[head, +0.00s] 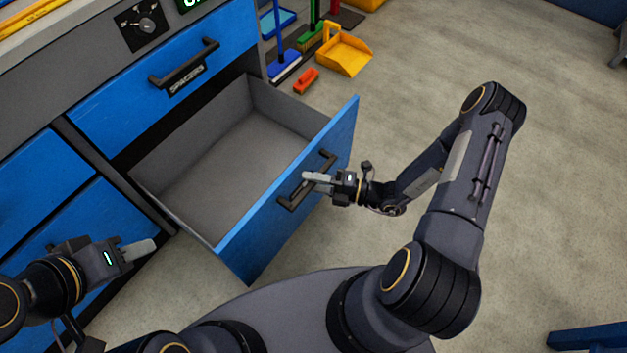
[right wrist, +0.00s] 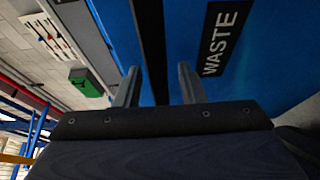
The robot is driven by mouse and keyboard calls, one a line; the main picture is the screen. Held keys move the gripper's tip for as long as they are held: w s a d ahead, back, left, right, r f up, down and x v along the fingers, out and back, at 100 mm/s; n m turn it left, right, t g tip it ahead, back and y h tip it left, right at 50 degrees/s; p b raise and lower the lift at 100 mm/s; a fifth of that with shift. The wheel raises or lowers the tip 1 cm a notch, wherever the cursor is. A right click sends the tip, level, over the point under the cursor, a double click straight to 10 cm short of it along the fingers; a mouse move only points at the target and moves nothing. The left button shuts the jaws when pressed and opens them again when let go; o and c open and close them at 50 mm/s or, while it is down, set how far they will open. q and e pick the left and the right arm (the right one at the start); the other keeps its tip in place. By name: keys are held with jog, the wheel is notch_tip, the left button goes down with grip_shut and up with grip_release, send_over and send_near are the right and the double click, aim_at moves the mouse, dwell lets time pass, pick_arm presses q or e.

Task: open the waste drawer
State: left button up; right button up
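The waste drawer (head: 250,228) is the lower blue-fronted drawer in the head view, pulled far out with its grey inside (head: 215,160) empty. Its dark bar handle (head: 306,180) is on the front. The WASTE label (right wrist: 226,38) shows in the right wrist view. My right gripper (head: 312,177) is at the handle. In the right wrist view its two fingers (right wrist: 158,85) are apart, one on each side of the dark handle bar (right wrist: 150,40), with a gap on the right side. My left gripper (head: 145,248) is at lower left, away from the drawer; its finger gap is hidden.
The SPACERS drawer (head: 130,108) above is shut. Other blue drawers (head: 45,180) are at left. A yellow dustpan (head: 345,52), an orange brush (head: 306,81) and brooms lie beyond the cabinet.

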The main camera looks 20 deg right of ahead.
jog(key=p+v, duration=0.1)
jog(key=v, duration=0.7)
jog(key=shift+a, duration=0.1)
dwell(0.4)
